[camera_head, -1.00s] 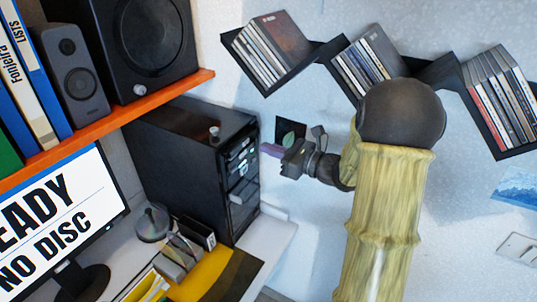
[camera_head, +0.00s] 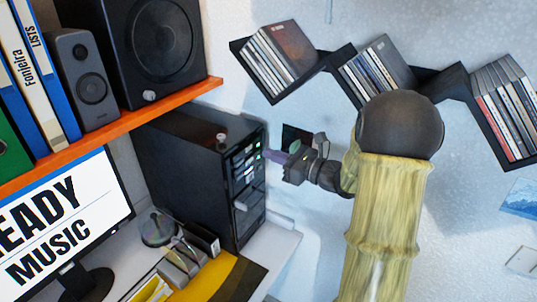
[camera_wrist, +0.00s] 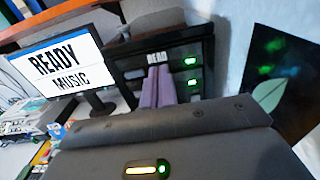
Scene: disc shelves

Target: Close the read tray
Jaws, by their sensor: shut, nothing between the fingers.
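The black computer tower (camera_head: 200,165) stands on the desk below the orange shelf, its front facing right. The wrist view shows the tower's front (camera_wrist: 205,60) with a white READ label (camera_wrist: 156,57) and green lights beside it. My gripper (camera_head: 270,155) is shut and empty, its purple fingers pointing at the upper front of the tower. In the wrist view the fingers (camera_wrist: 157,72) end just under the READ label and hide part of the read drive. I see no tray sticking out there. Contact cannot be told.
The monitor (camera_head: 65,215) shows READY MUSIC. A disc spindle (camera_head: 157,228) and small holders stand on the desk before the tower. Disc shelves (camera_head: 345,75) hang on the wall above my arm. A dark picture with a leaf (camera_wrist: 275,85) is on the wall right of the tower.

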